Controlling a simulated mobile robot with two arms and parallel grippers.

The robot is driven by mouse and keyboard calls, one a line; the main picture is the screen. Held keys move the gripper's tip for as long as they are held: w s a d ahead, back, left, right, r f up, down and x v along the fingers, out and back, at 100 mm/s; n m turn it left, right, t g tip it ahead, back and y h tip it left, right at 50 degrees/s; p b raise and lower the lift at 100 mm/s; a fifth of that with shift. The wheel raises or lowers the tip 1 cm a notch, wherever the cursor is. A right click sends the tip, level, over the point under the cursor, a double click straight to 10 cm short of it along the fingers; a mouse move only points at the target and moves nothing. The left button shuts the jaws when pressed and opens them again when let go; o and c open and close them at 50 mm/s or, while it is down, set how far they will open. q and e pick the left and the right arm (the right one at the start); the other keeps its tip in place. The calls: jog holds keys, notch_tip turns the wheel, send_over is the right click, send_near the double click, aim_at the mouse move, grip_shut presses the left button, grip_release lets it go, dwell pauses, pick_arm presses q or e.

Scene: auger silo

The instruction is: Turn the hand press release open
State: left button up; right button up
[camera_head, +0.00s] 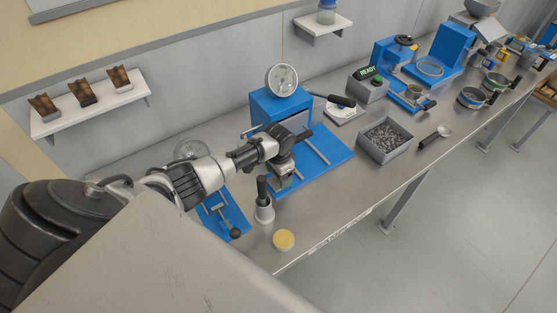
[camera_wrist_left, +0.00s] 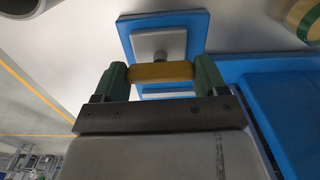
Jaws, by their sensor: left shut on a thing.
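The blue machine (camera_head: 265,105) with a round dial gauge (camera_head: 282,80) on top, which seems to be the hand press, stands in the middle of the bench on a blue base. My left gripper (camera_head: 284,180) reaches over the left part of that base, fingers down. In the left wrist view, the green fingers of my left gripper (camera_wrist_left: 160,75) are shut on a yellow bar (camera_wrist_left: 160,72), which looks like the release. A grey block on a blue square plate (camera_wrist_left: 200,35) lies just beyond it. The bar is hidden in the head view by my gripper. My right gripper is not in view.
A grey cup with a black handle (camera_head: 264,212) and a yellow disc (camera_head: 283,240) stand near the front edge, close to my gripper. A blue stand with a black-knobbed lever (camera_head: 235,232) is left of them. A tray of dark pieces (camera_head: 385,136) is to the right.

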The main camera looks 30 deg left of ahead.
pick_arm(q)
jog(key=shift+w+r, duration=0.1)
jog(key=o, duration=0.9)
notch_tip(320, 180, up, 11)
jog(key=shift+f+b, duration=0.1)
jog(key=shift+b, duration=1.05)
jog(key=shift+d+f, duration=0.1)
